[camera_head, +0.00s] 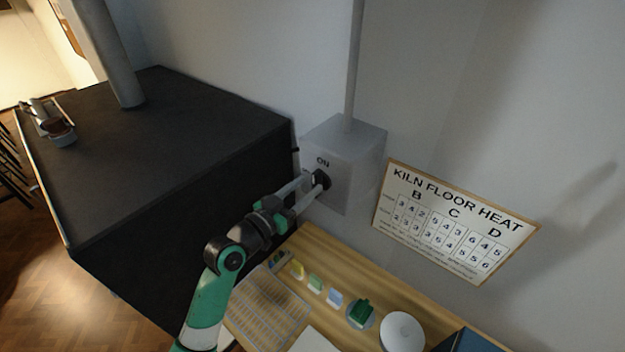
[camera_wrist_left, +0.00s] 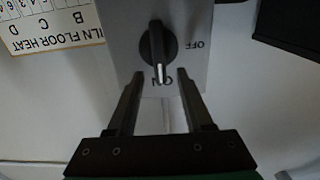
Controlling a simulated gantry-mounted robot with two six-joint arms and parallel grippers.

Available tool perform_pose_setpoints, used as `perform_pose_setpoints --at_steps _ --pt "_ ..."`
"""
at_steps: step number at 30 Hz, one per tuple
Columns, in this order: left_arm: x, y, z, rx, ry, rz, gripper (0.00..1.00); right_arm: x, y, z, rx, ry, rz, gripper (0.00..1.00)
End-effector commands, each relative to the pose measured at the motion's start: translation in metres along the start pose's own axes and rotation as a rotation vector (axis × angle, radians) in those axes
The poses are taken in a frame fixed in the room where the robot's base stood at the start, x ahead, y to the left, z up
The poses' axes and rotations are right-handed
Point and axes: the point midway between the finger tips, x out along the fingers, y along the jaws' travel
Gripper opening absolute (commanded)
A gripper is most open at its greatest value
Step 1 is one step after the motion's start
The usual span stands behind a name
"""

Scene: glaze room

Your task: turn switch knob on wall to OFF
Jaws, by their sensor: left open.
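The black switch knob (camera_head: 321,180) is on the front of a grey switch box (camera_head: 345,150) on the wall, below the label ON. In the left wrist view the knob (camera_wrist_left: 158,48) shows whole, with its white pointer line toward ON; OFF is printed to one side of it. My left gripper (camera_head: 314,184) is at the box front in the head view. In the left wrist view its two fingers (camera_wrist_left: 160,76) are apart and empty, with their tips just short of the knob. Whether a fingertip touches the box cannot be told. My right gripper is not in view.
A large dark kiln-like block (camera_head: 190,150) stands left of the box, close to my left arm. A wooden shelf (camera_head: 345,265) below holds small coloured pieces and a white round object (camera_head: 401,332). A heat chart (camera_head: 452,222) hangs right of the box.

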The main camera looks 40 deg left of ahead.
Motion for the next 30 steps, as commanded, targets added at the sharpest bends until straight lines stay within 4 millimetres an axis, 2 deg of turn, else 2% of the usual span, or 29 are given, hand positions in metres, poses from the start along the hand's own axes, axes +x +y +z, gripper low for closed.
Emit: perform_pose_setpoints --at_steps 3,6,15,24,30 --pt "0.019 0.0 0.0 -0.001 -0.001 0.001 0.51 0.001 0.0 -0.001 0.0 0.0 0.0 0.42" --pt "0.028 0.0 0.0 -0.001 0.0 0.0 0.51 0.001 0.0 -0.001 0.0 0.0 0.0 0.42" --pt "0.031 0.0 0.0 0.0 0.0 0.0 0.51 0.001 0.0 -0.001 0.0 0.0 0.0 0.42" --pt "0.03 0.0 0.0 0.0 0.0 0.0 0.0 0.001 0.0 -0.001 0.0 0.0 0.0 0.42" --pt "0.03 0.0 0.0 0.0 0.0 0.0 0.0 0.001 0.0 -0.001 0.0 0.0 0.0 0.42"
